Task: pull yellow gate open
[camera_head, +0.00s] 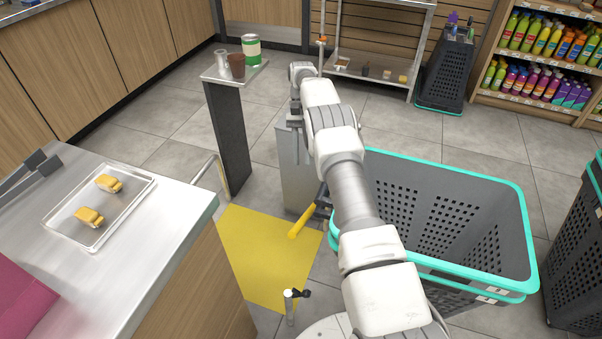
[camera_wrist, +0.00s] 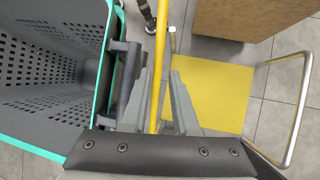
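A yellow bar, which I take to be the gate (camera_head: 300,224), shows beside my arm in the head view, its near end free and its far part hidden by the arm. In the wrist view the yellow bar (camera_wrist: 161,50) runs from the top edge down between the fingers of my gripper (camera_wrist: 163,82). The fingers are apart, with the bar nearer the left finger and a narrow gap on its right. I cannot tell whether the left finger touches it. In the head view my arm mostly hides the gripper.
A grey basket with teal rim (camera_head: 450,168) stands close on the right; its dark handle (camera_wrist: 124,82) is beside the left finger. A yellow floor panel (camera_head: 262,250), a metal post (camera_head: 289,305), a bent metal rail (camera_wrist: 302,100) and a counter (camera_head: 190,205) border the passage.

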